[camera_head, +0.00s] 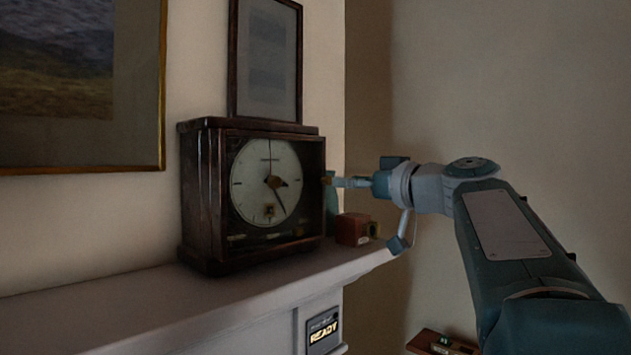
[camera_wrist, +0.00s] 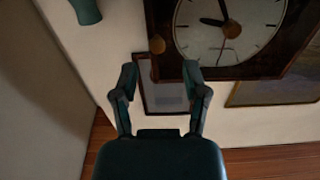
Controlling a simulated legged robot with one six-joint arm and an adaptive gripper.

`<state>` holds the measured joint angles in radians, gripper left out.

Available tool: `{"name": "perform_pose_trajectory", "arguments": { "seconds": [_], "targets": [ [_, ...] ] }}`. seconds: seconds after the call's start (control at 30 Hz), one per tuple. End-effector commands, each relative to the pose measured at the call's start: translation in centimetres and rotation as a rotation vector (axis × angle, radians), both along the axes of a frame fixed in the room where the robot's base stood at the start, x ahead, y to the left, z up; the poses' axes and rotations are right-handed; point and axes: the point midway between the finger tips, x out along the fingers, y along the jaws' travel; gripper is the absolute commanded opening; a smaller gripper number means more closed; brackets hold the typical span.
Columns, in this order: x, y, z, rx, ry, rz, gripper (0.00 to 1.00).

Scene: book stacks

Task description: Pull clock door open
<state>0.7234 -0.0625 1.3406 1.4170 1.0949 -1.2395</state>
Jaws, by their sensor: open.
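The dark wooden clock (camera_head: 212,190) stands upright on the mantel shelf, with a pale round dial behind its front door (camera_head: 313,190). The door looks shut. In the wrist view, the clock (camera_wrist: 255,68) fills the upper right, and a small round brass-coloured knob (camera_wrist: 157,45) shows at its edge. My gripper (camera_head: 336,181) is at the clock's right side in the head view, close to the door's edge. In the wrist view, my gripper (camera_wrist: 160,72) has its two fingers spread, with the knob just beyond the gap between them. I cannot tell whether a finger touches the clock.
A small reddish-brown box (camera_head: 353,229) sits on the mantel (camera_head: 120,300) right of the clock. A framed picture (camera_head: 270,60) is above the clock. The mantel's left part is clear.

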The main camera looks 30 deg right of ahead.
Motion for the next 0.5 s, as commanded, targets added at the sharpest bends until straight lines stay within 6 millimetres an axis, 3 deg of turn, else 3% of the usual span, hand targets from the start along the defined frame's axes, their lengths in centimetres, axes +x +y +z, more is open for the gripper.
{"name": "perform_pose_trajectory", "arguments": {
  "seconds": [0.2, 0.5],
  "targets": [
    [3.3, 1.3, 0.0, 0.001, 0.001, 0.003, 0.58],
    [4.5, 1.9, 0.0, -0.001, 0.001, -0.001, 0.58]
  ]
}}
